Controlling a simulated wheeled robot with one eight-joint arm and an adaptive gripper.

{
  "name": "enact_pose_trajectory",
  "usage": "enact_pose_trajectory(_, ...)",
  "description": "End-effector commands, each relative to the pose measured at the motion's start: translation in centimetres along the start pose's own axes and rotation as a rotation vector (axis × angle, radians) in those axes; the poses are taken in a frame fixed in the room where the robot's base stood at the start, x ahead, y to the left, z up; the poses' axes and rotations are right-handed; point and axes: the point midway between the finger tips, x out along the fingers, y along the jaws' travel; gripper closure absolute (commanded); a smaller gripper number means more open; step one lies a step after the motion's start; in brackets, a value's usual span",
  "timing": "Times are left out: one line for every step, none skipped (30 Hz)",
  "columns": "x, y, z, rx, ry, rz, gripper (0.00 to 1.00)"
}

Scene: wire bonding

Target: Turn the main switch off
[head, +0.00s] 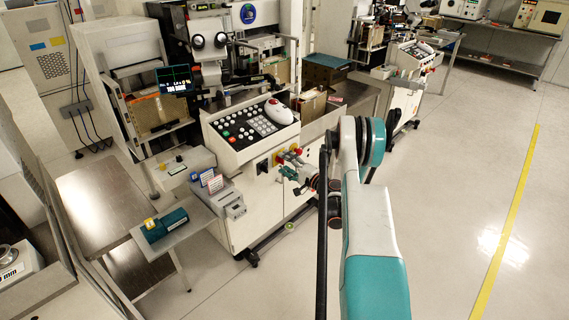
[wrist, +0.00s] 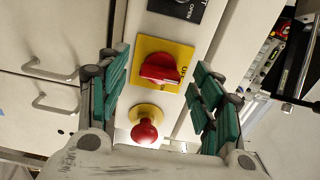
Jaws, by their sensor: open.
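The main switch is a red rotary handle (wrist: 160,68) on a square yellow plate (wrist: 148,45) in the wrist view. Lettering that appears to read OFF stands at the plate's right side, and the handle's long side lies roughly across the picture. My gripper (wrist: 162,62) is open, its teal-padded fingers on either side of the plate. I see no contact with the handle. A red mushroom button (wrist: 144,132) on a round yellow base sits below the switch, between the fingers. In the head view my gripper (head: 301,178) is at the front of the white machine cabinet (head: 245,205), small and partly hidden by my arm.
A black panel (wrist: 180,8) marked OPEN sits above the switch. Drawers with handles (wrist: 52,70) are at the left of the wrist view. Open floor (head: 455,230) lies at the right.

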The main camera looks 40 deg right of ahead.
Motion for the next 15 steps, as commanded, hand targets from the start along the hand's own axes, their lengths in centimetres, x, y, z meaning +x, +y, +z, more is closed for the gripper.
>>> enact_pose_trajectory(-0.9, 0.0, -0.1, 0.000, 0.003, 0.000, 0.40)
enact_pose_trajectory(-1.4, 0.0, -0.1, 0.000, 0.004, 0.000, 0.40)
enact_pose_trajectory(-2.1, 0.0, -0.1, 0.000, 0.004, 0.000, 0.40)
enact_pose_trajectory(-2.6, 0.0, -0.1, 0.000, 0.003, 0.000, 0.40)
enact_pose_trajectory(-3.1, 0.0, -0.1, 0.000, 0.003, 0.000, 0.40)
enact_pose_trajectory(-3.7, 0.0, -0.1, 0.000, 0.004, 0.000, 0.40)
enact_pose_trajectory(-4.2, 0.0, -0.1, 0.000, 0.004, 0.000, 0.40)
enact_pose_trajectory(-4.6, 0.0, -0.1, 0.000, 0.003, 0.000, 0.40)
enact_pose_trajectory(-5.0, 0.0, -0.1, 0.000, 0.002, 0.001, 0.40)
enact_pose_trajectory(-5.3, 0.0, -0.1, 0.000, 0.002, 0.001, 0.40)
enact_pose_trajectory(-5.6, 0.0, -0.1, 0.000, 0.002, 0.001, 0.40)
enact_pose_trajectory(-5.9, 0.0, -0.1, 0.000, 0.002, 0.001, 0.40)
enact_pose_trajectory(-6.1, 0.0, -0.1, 0.000, 0.002, 0.001, 0.40)
enact_pose_trajectory(-6.2, 0.0, -0.1, 0.000, 0.002, 0.001, 0.40)
enact_pose_trajectory(-6.3, 0.0, 0.0, 0.000, 0.002, 0.001, 0.40)
